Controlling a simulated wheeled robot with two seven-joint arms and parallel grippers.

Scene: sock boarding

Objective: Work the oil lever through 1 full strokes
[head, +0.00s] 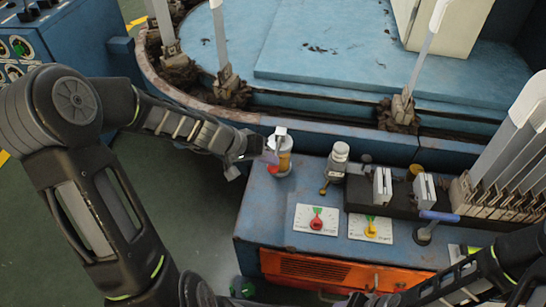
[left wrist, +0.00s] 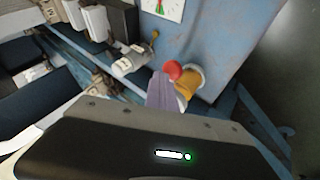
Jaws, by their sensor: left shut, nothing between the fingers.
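The oil unit (head: 284,160) is an amber cup with a pale top at the left corner of the blue bench. A red knob (head: 272,172) sits low on its near left side; I take it for the lever's end. My left gripper (head: 268,157) is shut and empty, its fingertips close beside the cup. In the left wrist view the lavender fingers (left wrist: 162,92) lie just beside the red knob (left wrist: 173,70) and the amber cup (left wrist: 187,84). Contact cannot be told. My right gripper (head: 378,300) is at the bottom edge, its jaws unclear.
A grey-white bottle-like fitting (head: 338,160) with a brass knob stands to the right. Two white dial plates (head: 316,219) lie in front. A blue-handled lever (head: 438,216) and a row of upright boards (head: 505,145) stand further right. The blue round machine table (head: 310,65) is behind.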

